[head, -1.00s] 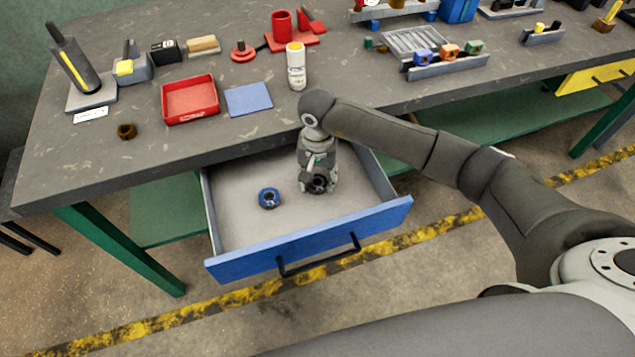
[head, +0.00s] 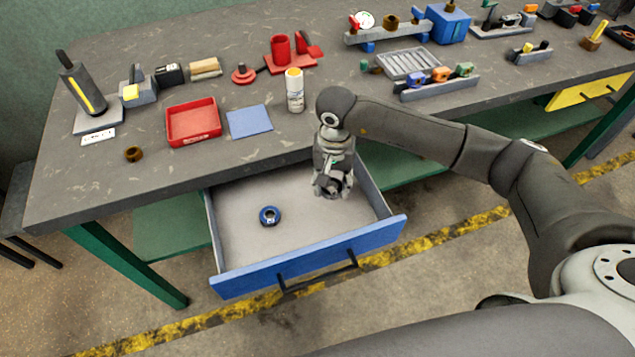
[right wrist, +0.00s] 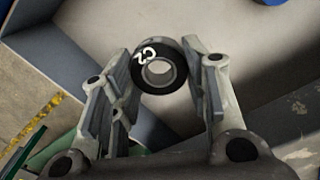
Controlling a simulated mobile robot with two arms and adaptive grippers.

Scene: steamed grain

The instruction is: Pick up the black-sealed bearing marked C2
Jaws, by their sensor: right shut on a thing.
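The black-sealed bearing (right wrist: 152,72), with white C2 on its face, is between the fingers of my right gripper (right wrist: 160,80) in the right wrist view. The fingers are shut on it. In the head view my right gripper (head: 332,188) hangs over the right part of the open drawer (head: 240,190), and the bearing is hard to make out there. A second bearing with a blue seal (head: 269,216) lies on the drawer floor, left of the gripper. My left gripper is not in view.
The drawer's blue front (head: 305,268) and side walls surround the gripper. The worktop above holds a red tray (head: 193,138), a blue mat (head: 249,121), a white bottle with a yellow cap (head: 294,95) and a brown ring (head: 134,154). The drawer's left part is mostly clear.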

